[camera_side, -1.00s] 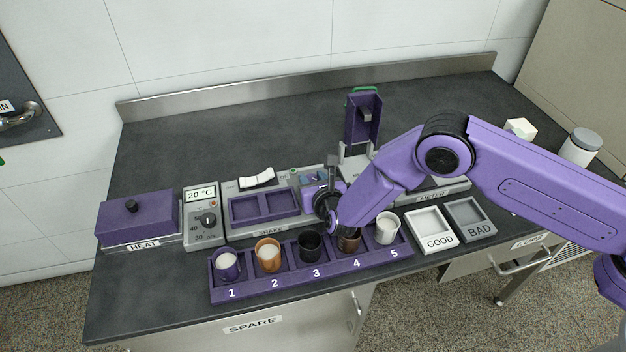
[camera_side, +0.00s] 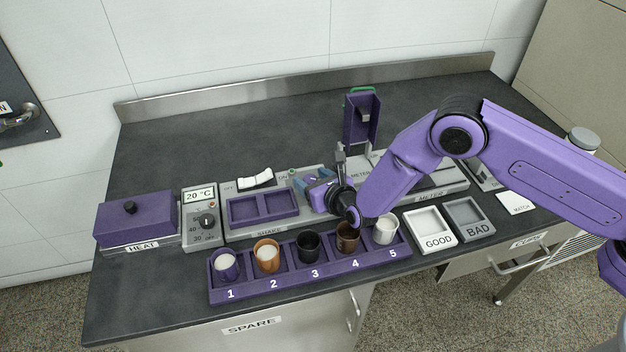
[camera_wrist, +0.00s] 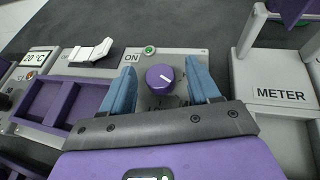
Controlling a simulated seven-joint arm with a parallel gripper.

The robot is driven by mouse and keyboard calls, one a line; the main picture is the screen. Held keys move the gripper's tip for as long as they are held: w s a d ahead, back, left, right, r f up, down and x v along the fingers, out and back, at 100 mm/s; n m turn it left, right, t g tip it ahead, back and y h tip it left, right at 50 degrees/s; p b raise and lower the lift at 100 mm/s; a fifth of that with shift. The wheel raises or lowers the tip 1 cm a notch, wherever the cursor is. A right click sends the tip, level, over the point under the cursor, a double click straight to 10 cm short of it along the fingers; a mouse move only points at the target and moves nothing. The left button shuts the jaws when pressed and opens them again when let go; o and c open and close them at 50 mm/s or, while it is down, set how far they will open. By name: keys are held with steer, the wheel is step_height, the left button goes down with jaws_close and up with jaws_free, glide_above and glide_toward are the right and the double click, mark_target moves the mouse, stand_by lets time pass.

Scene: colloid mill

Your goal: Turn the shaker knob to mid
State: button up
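The shaker knob (camera_wrist: 160,78) is a round purple dial with a white pointer line, on the grey SHAKE unit; in the wrist view its line points to the upper right. The scale marks around it are mostly hidden. My gripper (camera_wrist: 160,88) has its two blue fingers apart, one on each side of the knob, with a gap on both sides. In the side view my gripper (camera_side: 308,180) is at the right end of the shaker (camera_side: 270,231) and hides the knob. The white rocker switch (camera_side: 256,179), between OFF and ON, and a green lamp (camera_wrist: 149,50) sit nearby.
The METER unit (camera_wrist: 283,95) stands close to the right, with an upright purple holder (camera_side: 375,130). The cup rack (camera_side: 240,294) with several cups lies in front. The heater (camera_side: 137,220) is at left. The counter behind is clear.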

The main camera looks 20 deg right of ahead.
mark_target(308, 176)
steer(key=shift+s+d+r, duration=0.1)
steer(key=shift+s+r, duration=0.1)
steer(key=shift+s, duration=0.35)
steer(key=shift+r+v, duration=0.2)
steer(key=shift+v, duration=0.85)
step_height(308, 176, up, 7)
steer(key=shift+f, duration=0.25)
steer(key=shift+w, duration=0.2)
